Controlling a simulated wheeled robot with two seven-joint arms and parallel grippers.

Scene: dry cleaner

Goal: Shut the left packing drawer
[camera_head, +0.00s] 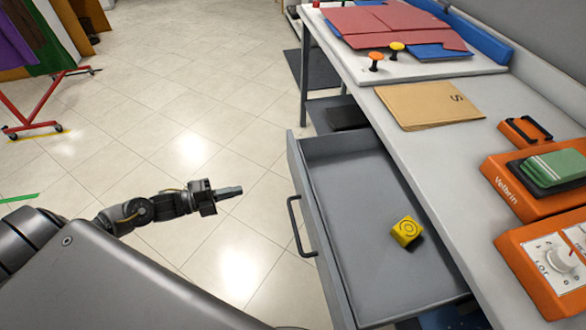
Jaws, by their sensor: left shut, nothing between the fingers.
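The grey packing drawer (345,215) stands pulled out from under the worktop on the right, open toward the left. Its dark bar handle (296,226) is on the left-facing front panel. A yellow block (406,231) with a dark round mark lies inside the drawer. My left gripper (230,191) is shut and empty, out over the floor to the left of the drawer front. A gap shows between its fingertips and the handle. My right gripper is not in view.
The worktop (389,131) holds a brown envelope (430,104), red and blue sheets (398,25), two knobbed stamps (376,60) and orange devices (545,262). A red wheeled rack (38,126) stands at the far left. The tiled floor (190,150) left of the drawer is clear.

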